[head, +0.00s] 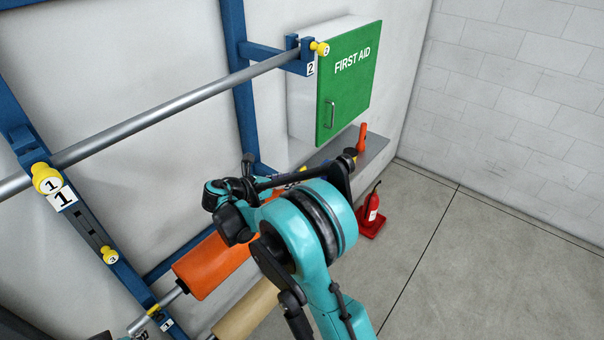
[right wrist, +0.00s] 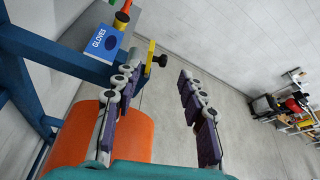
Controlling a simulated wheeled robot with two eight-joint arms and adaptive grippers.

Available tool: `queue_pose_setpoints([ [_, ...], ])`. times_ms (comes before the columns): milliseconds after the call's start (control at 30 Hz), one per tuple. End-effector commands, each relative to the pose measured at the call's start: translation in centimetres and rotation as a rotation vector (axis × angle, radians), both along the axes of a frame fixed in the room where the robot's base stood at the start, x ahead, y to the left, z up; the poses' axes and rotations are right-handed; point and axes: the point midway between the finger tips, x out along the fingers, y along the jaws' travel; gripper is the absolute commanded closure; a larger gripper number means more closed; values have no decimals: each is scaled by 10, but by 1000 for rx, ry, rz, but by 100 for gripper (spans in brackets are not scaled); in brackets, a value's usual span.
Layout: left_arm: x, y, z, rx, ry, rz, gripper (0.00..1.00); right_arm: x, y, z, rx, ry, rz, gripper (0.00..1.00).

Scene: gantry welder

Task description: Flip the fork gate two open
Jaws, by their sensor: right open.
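A narrow yellow gate plate (right wrist: 150,57) with a black knob (right wrist: 162,61) stands at the end of a blue beam in the right wrist view. No number shows on it, so I cannot tell if it is gate two. My right gripper (right wrist: 156,76) is open and empty, with its two purple-padded fingers apart. The plate appears between the fingertips, nearer the left finger; I see no contact. In the head view my teal right arm hides most of this spot. My left gripper is not in view.
An orange roll (head: 211,263) lies below the arm; it also shows in the right wrist view (right wrist: 75,135). A blue GLOVES box (right wrist: 103,43) is beyond the beam. A green first aid cabinet (head: 350,85), steel bar (head: 170,108) and red extinguisher (head: 372,208) stand around.

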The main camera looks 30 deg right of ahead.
Motion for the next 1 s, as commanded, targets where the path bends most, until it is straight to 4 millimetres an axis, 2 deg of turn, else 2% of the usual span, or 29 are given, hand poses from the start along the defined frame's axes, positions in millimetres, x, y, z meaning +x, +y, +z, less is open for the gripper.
queue_pose_setpoints([
  [100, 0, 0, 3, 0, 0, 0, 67, 4, -20, -7, 2, -2, -3, 59],
  [300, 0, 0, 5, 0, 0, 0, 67, 11, -45, -17, 2, -2, -2, 59],
  [467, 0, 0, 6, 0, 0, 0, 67, 14, -53, -21, 3, -3, -1, 59],
  [700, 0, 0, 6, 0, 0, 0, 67, 14, -53, -21, 4, -3, 0, 59],
  [867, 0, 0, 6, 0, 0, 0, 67, 14, -53, -21, 4, -3, 0, 100],
  [1000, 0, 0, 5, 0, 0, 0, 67, 14, -53, -21, 4, -4, -1, 100],
])
